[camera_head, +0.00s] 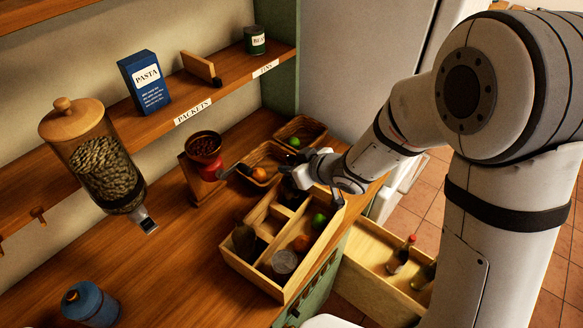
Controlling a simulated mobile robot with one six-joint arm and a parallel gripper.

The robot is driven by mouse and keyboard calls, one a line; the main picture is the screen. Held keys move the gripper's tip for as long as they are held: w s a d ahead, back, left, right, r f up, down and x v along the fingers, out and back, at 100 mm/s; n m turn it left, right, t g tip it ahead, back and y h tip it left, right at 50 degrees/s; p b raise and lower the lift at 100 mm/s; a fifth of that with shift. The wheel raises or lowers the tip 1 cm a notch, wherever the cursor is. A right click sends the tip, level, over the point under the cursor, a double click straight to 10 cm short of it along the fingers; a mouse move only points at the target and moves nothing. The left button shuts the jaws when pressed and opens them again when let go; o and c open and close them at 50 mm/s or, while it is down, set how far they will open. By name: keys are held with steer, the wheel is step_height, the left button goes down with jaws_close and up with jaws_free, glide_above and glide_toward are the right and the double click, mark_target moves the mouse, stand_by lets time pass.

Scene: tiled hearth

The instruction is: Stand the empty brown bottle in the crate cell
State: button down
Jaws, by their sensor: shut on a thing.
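My gripper (303,178) is over the far end of a divided wooden box (236,262) on the counter. It is shut on a dark thing, most likely the brown bottle (291,186), which is mostly hidden by the gripper and the box wall. I cannot tell its tilt or whether it touches the box floor. The box has several compartments. A green fruit (319,220), an orange fruit (301,243) and a round grey lid or tin (284,262) lie in its right side. A dark object (243,239) is in its left side.
A coffee grinder (205,160) and two small wooden trays (298,130) stand behind the box. An open drawer (365,265) with bottles (402,254) is at right. A bean dispenser (100,165) and blue canister (90,303) are at left. The front counter is clear.

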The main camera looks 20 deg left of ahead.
steer(key=shift+f, duration=0.2)
steer(key=c, duration=1.1)
jaws_free()
steer(key=shift+d+r, duration=0.15)
steer(key=shift+r, duration=0.1)
steer(key=p+v, duration=0.1)
steer(key=v, duration=1)
steer(key=shift+s+d+r, duration=0.15)
steer(key=shift+s+d, duration=0.05)
steer(key=shift+d, duration=0.05)
